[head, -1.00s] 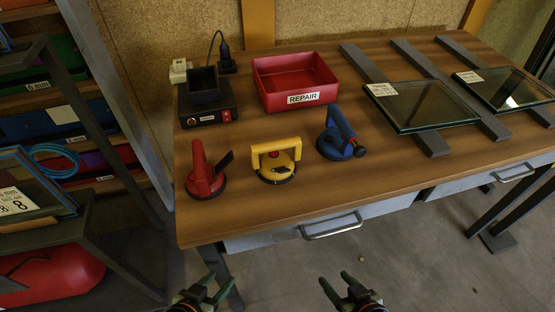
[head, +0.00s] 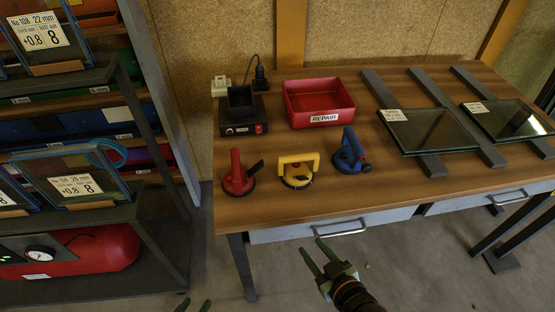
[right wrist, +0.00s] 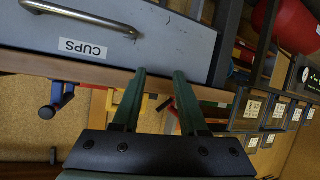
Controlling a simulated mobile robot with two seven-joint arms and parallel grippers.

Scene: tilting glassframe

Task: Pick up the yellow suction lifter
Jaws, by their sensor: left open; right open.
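The yellow suction lifter (head: 298,170) stands on the wooden workbench (head: 400,180) near its front edge, between a red lifter (head: 238,178) on its left and a blue lifter (head: 350,153) on its right. My right gripper (head: 318,256) is open and empty in front of the bench, below the drawer handle and apart from the lifter. In the right wrist view, its two green fingers (right wrist: 158,85) are spread before the bench front, and a bit of yellow shows behind them. My left gripper (head: 194,305) shows only its green fingertips at the bottom edge, apart and empty.
A red REPAIR bin (head: 318,104) and a black device (head: 242,112) stand behind the lifters. Glass panes (head: 430,130) lie on dark bars at the right. A drawer with a CUPS label (right wrist: 83,47) fronts the bench. A shelf rack (head: 130,90) stands at the left.

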